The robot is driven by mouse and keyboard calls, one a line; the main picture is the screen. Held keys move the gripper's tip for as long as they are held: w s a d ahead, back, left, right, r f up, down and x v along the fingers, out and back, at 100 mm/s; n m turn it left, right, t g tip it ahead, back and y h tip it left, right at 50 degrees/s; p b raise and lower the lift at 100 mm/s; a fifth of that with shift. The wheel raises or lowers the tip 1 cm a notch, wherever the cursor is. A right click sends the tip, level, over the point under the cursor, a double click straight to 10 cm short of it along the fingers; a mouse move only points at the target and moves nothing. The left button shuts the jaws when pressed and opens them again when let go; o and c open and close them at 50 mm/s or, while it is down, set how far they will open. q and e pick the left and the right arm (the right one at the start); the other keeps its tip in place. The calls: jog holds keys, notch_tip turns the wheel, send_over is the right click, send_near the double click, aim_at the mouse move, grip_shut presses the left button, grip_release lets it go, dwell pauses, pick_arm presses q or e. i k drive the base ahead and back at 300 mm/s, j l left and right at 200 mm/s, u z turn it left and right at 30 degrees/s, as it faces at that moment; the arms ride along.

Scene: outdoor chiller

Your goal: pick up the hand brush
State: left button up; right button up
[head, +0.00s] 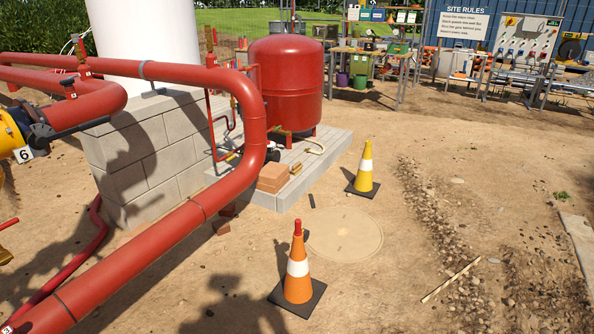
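I cannot make out the hand brush for certain in the head view. A small dark, flat strip (312,201) lies on the ground near the concrete slab's corner, too small to identify. A small yellowish item (296,168) sits on the slab beside the bricks, also too small to name. Neither of my grippers is in view.
A thick red pipe (190,212) crosses the left side. A red tank (285,82) stands on a concrete slab (331,149) with bricks (272,178). Two cones, orange (298,279) and yellow (364,172), flank a round cover (345,236). Open dirt lies right; workbenches stand behind.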

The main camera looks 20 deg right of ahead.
aim_at(297, 168)
jog(key=i+l+z, duration=0.4)
jog(key=l, duration=0.15)
jog(key=i+l+z, duration=0.85)
jog(key=i+z, duration=0.45)
